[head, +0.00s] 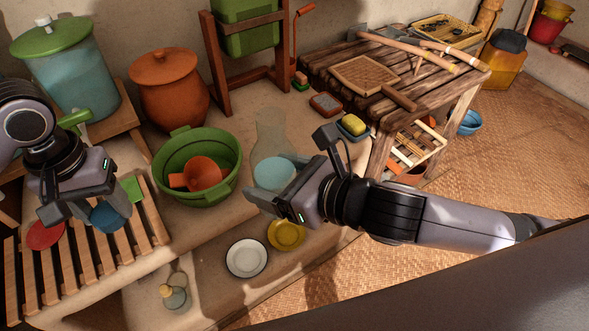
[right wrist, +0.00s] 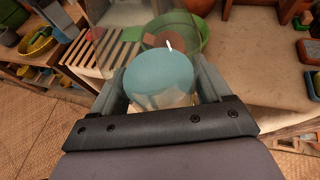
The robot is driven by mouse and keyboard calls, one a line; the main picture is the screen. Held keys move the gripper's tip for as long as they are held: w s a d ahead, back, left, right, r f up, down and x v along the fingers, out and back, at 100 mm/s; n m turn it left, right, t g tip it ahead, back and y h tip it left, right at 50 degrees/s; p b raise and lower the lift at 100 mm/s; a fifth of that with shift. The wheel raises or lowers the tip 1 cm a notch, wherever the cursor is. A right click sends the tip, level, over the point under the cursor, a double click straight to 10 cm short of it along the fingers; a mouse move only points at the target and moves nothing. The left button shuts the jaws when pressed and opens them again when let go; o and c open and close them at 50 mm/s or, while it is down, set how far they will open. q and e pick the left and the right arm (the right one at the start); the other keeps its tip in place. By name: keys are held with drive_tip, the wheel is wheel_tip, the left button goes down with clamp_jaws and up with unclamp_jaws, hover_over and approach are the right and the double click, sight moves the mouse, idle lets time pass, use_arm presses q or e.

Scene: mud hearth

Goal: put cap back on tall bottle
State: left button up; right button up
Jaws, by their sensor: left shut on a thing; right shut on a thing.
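The tall bottle (head: 271,135) is clear glass with a narrow neck and pale blue liquid inside. It stands upright in my right gripper (head: 272,190), which is shut around its lower part. In the right wrist view, the bottle (right wrist: 160,78) sits between both fingers (right wrist: 160,100). I see no cap on its mouth. My left gripper (head: 88,210) is over the slatted rack, shut on a blue round thing (head: 107,218) partly hidden by the fingers. I cannot tell for sure whether this is the cap.
The slatted rack (head: 88,262) also holds a red disc (head: 46,235) and a green piece (head: 133,188). A green basin (head: 228,187) with an orange vessel (head: 203,173) stands between my grippers. A white plate (head: 247,258), yellow dish (head: 287,234) and small bottle (head: 174,297) are in front.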

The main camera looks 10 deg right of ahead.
drive_tip(key=shift+a, duration=0.2)
use_arm(q)
drive_tip(key=shift+w+d+r, duration=0.1)
drive_tip(key=shift+d, duration=0.1)
drive_tip(key=s+d+r, duration=0.1)
drive_tip(key=d+r, duration=2.1)
drive_tip(key=d, duration=0.4)
drive_tip(key=shift+s+d+r, duration=0.15)
drive_tip(key=shift+s+d, duration=0.15)
drive_tip(key=shift+s, duration=0.1)
